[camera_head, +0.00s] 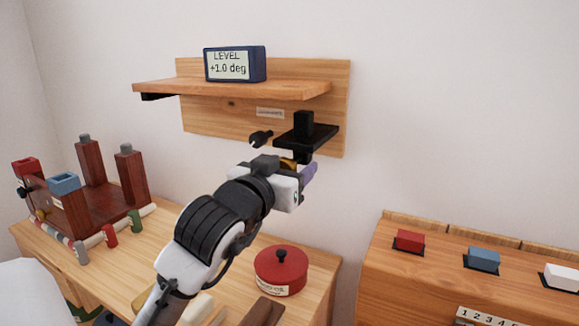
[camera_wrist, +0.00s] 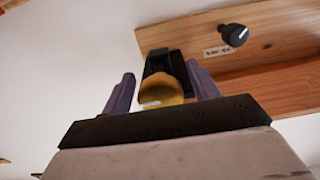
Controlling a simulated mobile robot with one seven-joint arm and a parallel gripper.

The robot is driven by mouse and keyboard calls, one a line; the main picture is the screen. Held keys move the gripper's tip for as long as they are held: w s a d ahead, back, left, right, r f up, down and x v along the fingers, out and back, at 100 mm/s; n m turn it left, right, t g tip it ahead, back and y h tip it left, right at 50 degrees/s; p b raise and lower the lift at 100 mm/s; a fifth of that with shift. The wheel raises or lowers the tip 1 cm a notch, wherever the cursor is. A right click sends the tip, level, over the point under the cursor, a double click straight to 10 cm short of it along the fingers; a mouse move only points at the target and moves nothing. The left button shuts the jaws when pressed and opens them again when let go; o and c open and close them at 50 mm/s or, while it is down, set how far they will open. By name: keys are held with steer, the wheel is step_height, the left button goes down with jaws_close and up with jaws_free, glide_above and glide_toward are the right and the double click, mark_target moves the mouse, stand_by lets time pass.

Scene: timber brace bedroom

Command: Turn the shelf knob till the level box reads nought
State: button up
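The level box (camera_head: 235,65) is dark blue, stands on the wooden shelf (camera_head: 230,90) and reads +1.0 deg. Under the shelf's right end is a black bracket (camera_head: 318,138). A yellow-gold knob (camera_wrist: 160,92) with a pale mark sits below this bracket; in the head view only a sliver of it (camera_head: 288,161) shows. My gripper (camera_wrist: 160,72) is open, its purple fingers on either side of the gold knob. Gaps show between each finger and the knob. In the head view my gripper (camera_head: 298,168) partly hides it.
A black knob (camera_head: 260,138) sticks out near a small label (camera_head: 270,113) on the backboard; it also shows in the wrist view (camera_wrist: 233,35). Below stand a red lidded pot (camera_head: 281,270) and a dark wooden rack (camera_head: 105,205). A right-hand cabinet (camera_head: 400,270) bears coloured blocks.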

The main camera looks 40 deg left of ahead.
steer(key=c, duration=0.9)
steer(key=shift+c, duration=0.2)
steer(key=shift+f+m+b, duration=0.15)
steer(key=shift+m+b, duration=0.15)
steer(key=shift+b, duration=0.15)
steer(key=shift+w+m+b, duration=0.1)
steer(key=shift+m+b, duration=0.4)
steer(key=shift+m, duration=0.1)
steer(key=shift+a+m+b, duration=0.1)
steer(key=shift+m+b, duration=0.85)
steer(key=shift+m, duration=1.15)
steer(key=o, duration=0.9)
steer(key=shift+r, duration=0.2)
steer(key=shift+o, duration=0.2)
